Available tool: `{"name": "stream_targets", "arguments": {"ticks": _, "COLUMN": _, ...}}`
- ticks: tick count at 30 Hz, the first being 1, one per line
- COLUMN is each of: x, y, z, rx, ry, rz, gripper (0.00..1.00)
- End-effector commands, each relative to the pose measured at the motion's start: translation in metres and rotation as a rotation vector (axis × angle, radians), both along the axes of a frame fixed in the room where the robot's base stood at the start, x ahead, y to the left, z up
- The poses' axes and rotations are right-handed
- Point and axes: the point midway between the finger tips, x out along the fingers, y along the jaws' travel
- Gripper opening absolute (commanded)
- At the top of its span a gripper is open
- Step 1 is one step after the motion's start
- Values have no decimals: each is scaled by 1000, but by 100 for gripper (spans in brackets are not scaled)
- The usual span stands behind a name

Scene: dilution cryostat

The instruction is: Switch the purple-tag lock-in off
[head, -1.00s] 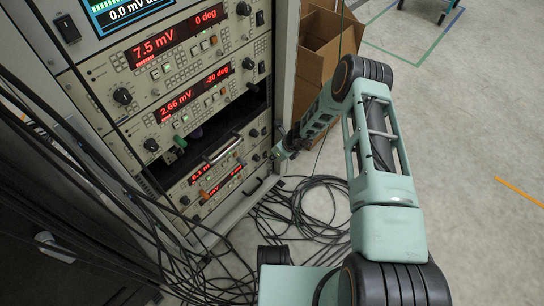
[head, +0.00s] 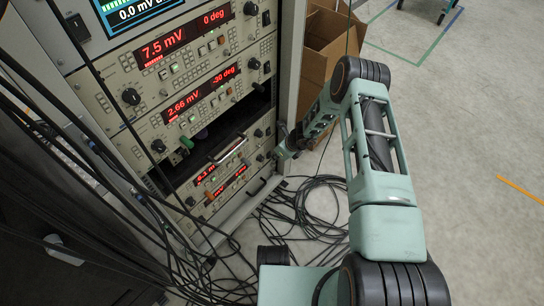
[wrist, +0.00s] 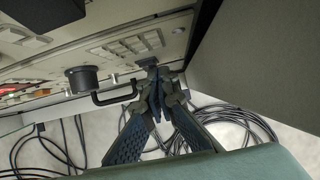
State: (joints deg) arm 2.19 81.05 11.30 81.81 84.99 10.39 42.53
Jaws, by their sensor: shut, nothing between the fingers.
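Several beige lock-in units sit stacked in the rack. The upper one (head: 185,60) reads 7.5 mV and 0 deg. The one below (head: 195,105) reads 2.66 mV and -30 deg. A dark purple piece (head: 201,133) shows beside a green one (head: 186,142) under the second unit; I cannot tell which unit it tags. Two lower units (head: 222,175) have lit red displays partly hidden by a handle. My gripper (head: 277,155) is at the right edge of the lower units. In the wrist view my gripper (wrist: 152,68) is shut and empty, its tips close to a small dark switch-like part; contact is unclear.
A black knob (wrist: 82,79) and a black handle (wrist: 115,97) stand out from the panel beside my fingers. Loose black cables (head: 305,205) lie on the floor. A cardboard box (head: 325,40) stands beside the rack.

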Motion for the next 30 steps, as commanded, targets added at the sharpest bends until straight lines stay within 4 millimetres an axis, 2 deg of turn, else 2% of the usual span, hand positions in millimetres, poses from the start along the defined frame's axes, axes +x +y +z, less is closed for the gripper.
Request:
{"name": "stream_targets", "arguments": {"ticks": 4, "x": 1, "y": -8, "z": -1, "rx": 2, "ry": -1, "rz": -1, "gripper": 0}}
{"name": "stream_targets", "arguments": {"ticks": 13, "x": 1, "y": -6, "z": 2, "rx": 2, "ry": -1, "rz": 0, "gripper": 0}}
{"name": "stream_targets", "arguments": {"ticks": 23, "x": 2, "y": -7, "z": 16, "rx": 2, "ry": -1, "rz": 0, "gripper": 0}}
{"name": "stream_targets", "arguments": {"ticks": 30, "x": 1, "y": -7, "z": 16, "rx": 2, "ry": -1, "rz": 0, "gripper": 0}}
